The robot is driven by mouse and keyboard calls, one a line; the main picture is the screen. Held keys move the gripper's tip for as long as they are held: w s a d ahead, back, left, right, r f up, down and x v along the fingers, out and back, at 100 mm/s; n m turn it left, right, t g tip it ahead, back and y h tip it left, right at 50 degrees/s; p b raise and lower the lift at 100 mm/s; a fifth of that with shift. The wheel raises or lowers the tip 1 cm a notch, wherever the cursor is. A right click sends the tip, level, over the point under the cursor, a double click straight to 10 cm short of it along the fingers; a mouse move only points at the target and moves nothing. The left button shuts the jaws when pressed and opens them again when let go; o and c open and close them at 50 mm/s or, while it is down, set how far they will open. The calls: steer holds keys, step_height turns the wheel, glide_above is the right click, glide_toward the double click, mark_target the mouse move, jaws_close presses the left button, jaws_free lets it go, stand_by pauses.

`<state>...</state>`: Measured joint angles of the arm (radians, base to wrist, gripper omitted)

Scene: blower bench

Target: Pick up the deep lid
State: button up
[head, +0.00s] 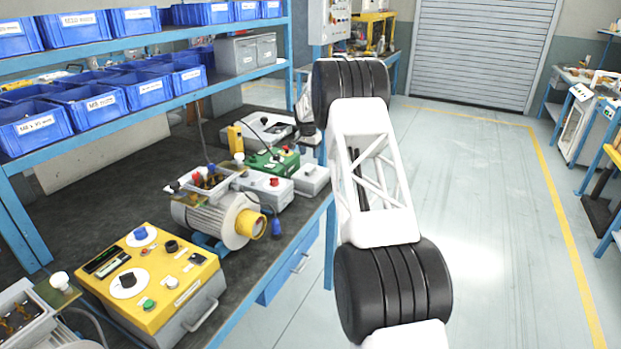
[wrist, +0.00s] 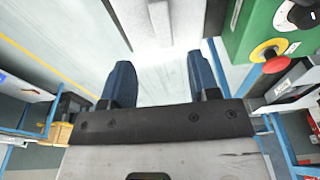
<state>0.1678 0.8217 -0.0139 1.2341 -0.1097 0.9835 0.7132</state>
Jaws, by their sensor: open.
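A plain light-grey box-shaped piece with a pale knob on top (head: 311,179) sits near the bench's right edge in the head view. It looks like the deep lid, though I cannot be sure. A thin plate with a white knob (head: 58,290) lies at the lower left, and another white knob (head: 239,158) shows behind the motor. My gripper (wrist: 159,62) is open and empty in the wrist view, with pale floor between its two blue fingers. The gripper is mostly hidden behind my arm in the head view. I cannot make out the deep lid in the wrist view.
A motor with an open terminal box (head: 208,212) stands mid-bench, near a yellow control box (head: 150,278), a grey button box (head: 264,188) and a green one (head: 272,161). The green box also shows in the wrist view (wrist: 244,28). Shelves of blue bins stand behind. Open floor lies right.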

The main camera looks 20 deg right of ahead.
mark_target(310, 168)
steer(key=shift+w+d+f, duration=0.1)
steer(key=shift+w+f, duration=0.1)
steer(key=shift+f, duration=0.15)
steer(key=shift+w+d+f, duration=0.1)
steer(key=shift+f, duration=1.05)
steer(key=shift+f, duration=0.1)
steer(key=shift+w+d+f, duration=0.1)
steer(key=shift+w+f, duration=0.05)
steer(key=shift+f, duration=1.1)
steer(key=shift+w+f, duration=0.1)
steer(key=shift+f, duration=1.15)
jaws_close()
